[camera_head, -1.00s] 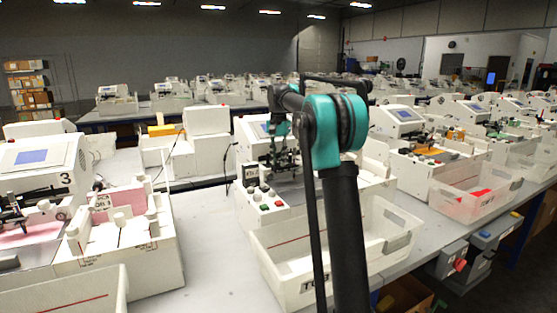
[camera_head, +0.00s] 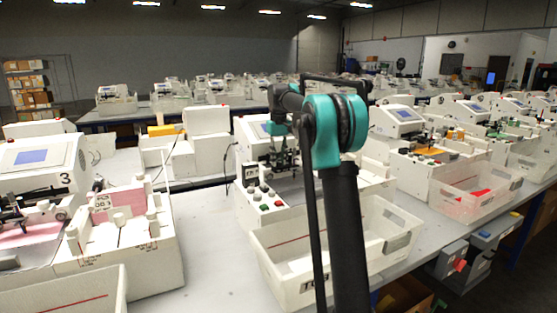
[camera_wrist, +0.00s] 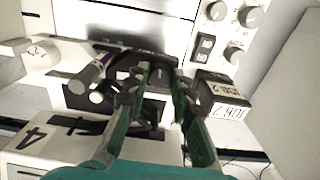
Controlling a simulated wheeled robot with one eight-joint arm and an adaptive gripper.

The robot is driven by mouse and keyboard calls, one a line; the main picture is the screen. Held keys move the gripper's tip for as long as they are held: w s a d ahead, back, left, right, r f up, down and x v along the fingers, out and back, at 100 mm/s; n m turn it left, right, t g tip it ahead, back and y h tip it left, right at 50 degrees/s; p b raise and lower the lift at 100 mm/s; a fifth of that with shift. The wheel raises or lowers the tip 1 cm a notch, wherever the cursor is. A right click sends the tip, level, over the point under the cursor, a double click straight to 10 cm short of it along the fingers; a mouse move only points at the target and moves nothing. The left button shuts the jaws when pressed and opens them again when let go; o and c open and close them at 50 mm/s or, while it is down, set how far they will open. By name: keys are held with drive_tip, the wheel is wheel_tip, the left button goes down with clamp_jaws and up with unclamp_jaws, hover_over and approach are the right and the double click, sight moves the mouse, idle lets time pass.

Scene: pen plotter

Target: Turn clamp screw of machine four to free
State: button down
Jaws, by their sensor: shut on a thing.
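Machine four (camera_head: 250,137) is the white plotter behind my arm in the head view. In the wrist view its white housing with a black 4 (camera_wrist: 32,138) is at the lower left. A grey pen-like cylinder (camera_wrist: 88,77) lies slanted beside the dark carriage (camera_wrist: 128,62). My gripper (camera_wrist: 160,72) has its green and black fingers at this carriage, closed on a small dark part. That part seems to be the clamp screw, mostly hidden by the fingertips; its angle cannot be read. In the head view my gripper (camera_head: 284,158) is small and partly behind my arm.
A block labelled JOB 2 (camera_wrist: 219,94) stands close to the right finger. A panel with several round knobs (camera_wrist: 233,54) is at the upper right. In the head view, a white bin (camera_head: 275,262) stands in front of machine four and machine three (camera_head: 38,160) is at left.

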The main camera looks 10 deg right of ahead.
sight(279, 162)
drive_tip(key=n, duration=0.4)
drive_tip(key=shift+n, duration=1.8)
drive_tip(key=shift+w, duration=0.1)
drive_tip(key=c, duration=1.3)
unclamp_jaws()
wheel_tip(279, 162, up, 12)
